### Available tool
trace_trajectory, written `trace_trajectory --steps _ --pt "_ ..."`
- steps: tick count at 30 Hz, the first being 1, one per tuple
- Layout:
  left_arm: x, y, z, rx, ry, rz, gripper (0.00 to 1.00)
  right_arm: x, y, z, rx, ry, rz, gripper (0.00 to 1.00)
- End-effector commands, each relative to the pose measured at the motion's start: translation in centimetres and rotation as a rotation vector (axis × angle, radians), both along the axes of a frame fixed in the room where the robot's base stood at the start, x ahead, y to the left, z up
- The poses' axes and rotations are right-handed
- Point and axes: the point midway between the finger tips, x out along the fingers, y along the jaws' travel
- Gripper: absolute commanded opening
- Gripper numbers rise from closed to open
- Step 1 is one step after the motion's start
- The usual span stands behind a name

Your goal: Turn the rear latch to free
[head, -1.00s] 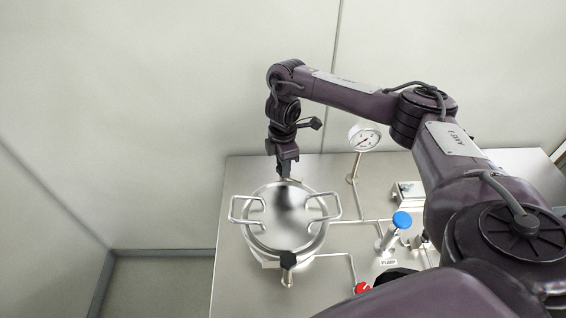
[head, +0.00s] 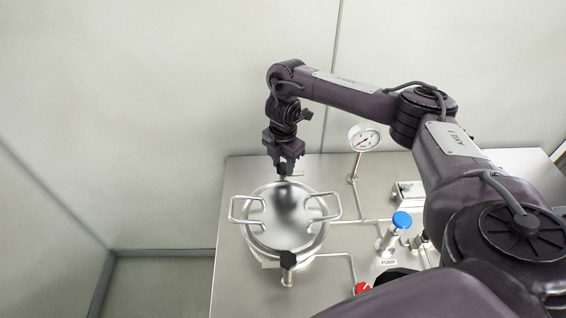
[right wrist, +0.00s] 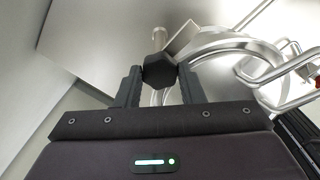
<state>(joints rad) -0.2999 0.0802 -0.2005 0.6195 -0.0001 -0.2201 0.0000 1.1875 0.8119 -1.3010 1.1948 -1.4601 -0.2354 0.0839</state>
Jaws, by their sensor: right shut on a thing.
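The steel vessel has a round lid (head: 286,212) with two wire handles and sits on the steel bench. My right gripper (head: 285,170) points down at the lid's far edge, where the rear latch is. In the right wrist view the rear latch (right wrist: 159,68) shows a black faceted knob, and my right gripper (right wrist: 158,84) is shut on it, one finger on each side. In the head view the gripper hides most of this latch. The front latch (head: 288,260), with a similar black knob, stands at the lid's near edge. My left gripper is out of view.
A pressure gauge (head: 364,138) stands on a pipe behind and right of the vessel. A blue-topped pump (head: 401,221) and a red-handled part (head: 363,288) are to the right. The bench left of the vessel is narrow, and a wall rises behind it.

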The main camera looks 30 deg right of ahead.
Motion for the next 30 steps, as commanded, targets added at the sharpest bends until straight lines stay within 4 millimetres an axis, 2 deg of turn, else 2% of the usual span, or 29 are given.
trace_trajectory --steps 8,9,14,23,30 --pt "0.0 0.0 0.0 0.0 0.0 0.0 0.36 0.1 0.0 0.1 0.0 -0.004 0.002 0.12" --pt "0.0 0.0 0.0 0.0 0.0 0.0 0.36 0.1 0.0 0.1 -0.001 -0.004 0.001 0.36" --pt "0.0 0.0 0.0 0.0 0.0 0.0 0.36 0.1 0.0 0.1 0.0 -0.003 0.001 0.57" --pt "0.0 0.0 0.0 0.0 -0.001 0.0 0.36 0.1 0.0 0.1 -0.001 -0.002 0.001 0.57" --pt "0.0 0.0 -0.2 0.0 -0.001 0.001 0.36 0.3 0.0 2.1 -0.002 -0.008 0.003 0.57"
